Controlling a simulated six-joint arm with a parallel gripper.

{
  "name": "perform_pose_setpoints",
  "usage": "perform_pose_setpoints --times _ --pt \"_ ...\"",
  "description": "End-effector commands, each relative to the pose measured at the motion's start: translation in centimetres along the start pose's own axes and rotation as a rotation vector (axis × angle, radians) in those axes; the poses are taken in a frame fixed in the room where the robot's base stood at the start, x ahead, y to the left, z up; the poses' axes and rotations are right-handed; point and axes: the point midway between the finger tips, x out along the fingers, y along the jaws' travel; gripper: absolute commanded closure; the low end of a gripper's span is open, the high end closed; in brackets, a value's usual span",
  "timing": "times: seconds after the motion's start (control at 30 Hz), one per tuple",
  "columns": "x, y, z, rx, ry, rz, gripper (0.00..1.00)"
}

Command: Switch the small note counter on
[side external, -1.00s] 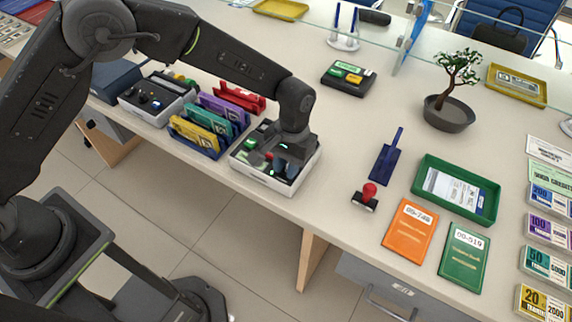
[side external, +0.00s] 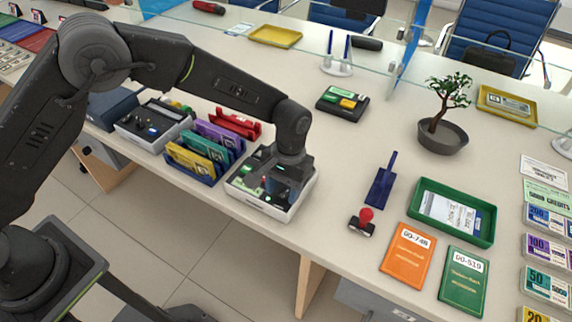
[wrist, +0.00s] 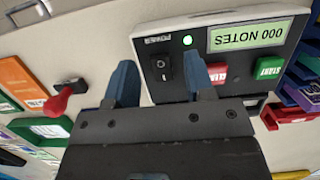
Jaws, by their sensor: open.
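The small note counter (side external: 290,212) is a pale box with a dark top panel, standing at the counter's near edge below my gripper (side external: 277,180). In the wrist view its panel (wrist: 228,20) appears upside down. It has a black rocker switch (wrist: 163,68) beside the POWER label, a bright green light (wrist: 187,40) and a green display (wrist: 247,34) reading 000 NOTES. My gripper (wrist: 160,72) is open and empty, its two blue-grey fingertips on either side of the rocker. I cannot tell whether a fingertip touches the panel. The right finger partly covers a red button (wrist: 216,73).
A green START button (wrist: 269,67) lies farther right on the panel. A rack of coloured folders (side external: 197,160) and another device (side external: 152,128) stand to the left. A red-handled stamp (side external: 364,219) and a blue item (side external: 381,182) lie to the right, with clear counter between.

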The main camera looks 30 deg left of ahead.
Motion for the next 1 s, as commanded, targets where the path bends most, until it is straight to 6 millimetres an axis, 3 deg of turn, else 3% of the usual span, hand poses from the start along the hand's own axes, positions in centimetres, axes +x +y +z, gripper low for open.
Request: perform_pose_setpoints --times 0.5,0.7,1.0 --pt "-10.6 0.0 0.0 -0.001 0.005 0.002 0.51" --pt "-12.5 0.0 0.0 -0.001 0.002 0.001 0.51" --pt "-12.9 0.0 0.0 -0.001 0.001 0.000 0.51"
